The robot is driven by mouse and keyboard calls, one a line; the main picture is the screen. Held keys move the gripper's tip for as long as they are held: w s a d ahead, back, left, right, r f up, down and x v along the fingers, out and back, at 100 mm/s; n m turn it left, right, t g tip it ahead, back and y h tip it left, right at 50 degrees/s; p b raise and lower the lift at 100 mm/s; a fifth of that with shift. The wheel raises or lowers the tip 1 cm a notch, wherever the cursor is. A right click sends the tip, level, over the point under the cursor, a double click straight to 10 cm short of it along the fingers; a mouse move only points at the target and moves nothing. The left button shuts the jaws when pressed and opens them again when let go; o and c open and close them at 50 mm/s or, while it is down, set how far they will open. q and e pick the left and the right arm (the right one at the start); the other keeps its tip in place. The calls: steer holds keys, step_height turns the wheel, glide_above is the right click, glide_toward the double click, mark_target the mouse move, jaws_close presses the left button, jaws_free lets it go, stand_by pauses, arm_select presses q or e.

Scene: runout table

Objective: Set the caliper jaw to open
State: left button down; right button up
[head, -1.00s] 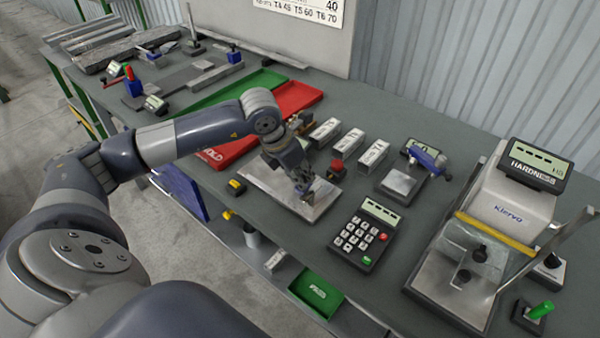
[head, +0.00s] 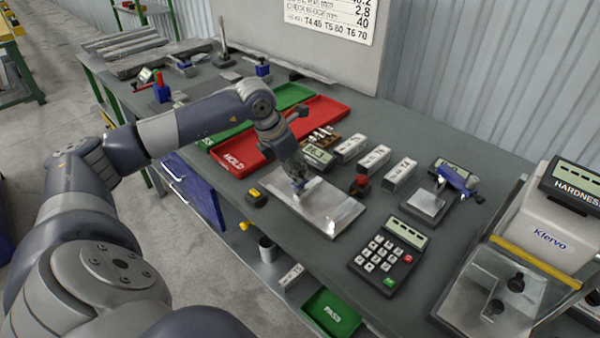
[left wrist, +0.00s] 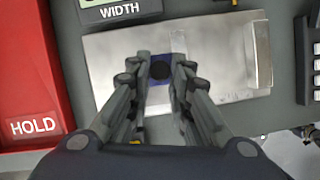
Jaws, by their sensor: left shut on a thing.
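The caliper is a bright metal plate (head: 335,212) on the table, with a display marked WIDTH (left wrist: 118,10) at its far side. My left gripper (head: 298,190) is down over the plate's left part in the head view. Its fingers (left wrist: 160,75) are on either side of the knob and shut on it. The fingers partly hide the blue piece. My right gripper is out of view.
A red HOLD tray (head: 240,156) lies left of the plate, with a small black-and-yellow item (head: 257,196) near the front edge. A keypad (head: 388,252), a red button (head: 360,184) and pale blocks (head: 400,174) stand to the right. The hardness tester (head: 535,235) stands far right.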

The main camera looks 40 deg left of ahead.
arm_select(q)
steer(key=c, duration=1.5)
jaws_free()
steer(key=shift+o, duration=0.2)
steer(key=shift+r, duration=0.15)
steer(key=shift+s+r, duration=0.1)
steer(key=shift+r, duration=0.2)
steer(key=v, duration=1.1)
steer(key=shift+r, duration=0.1)
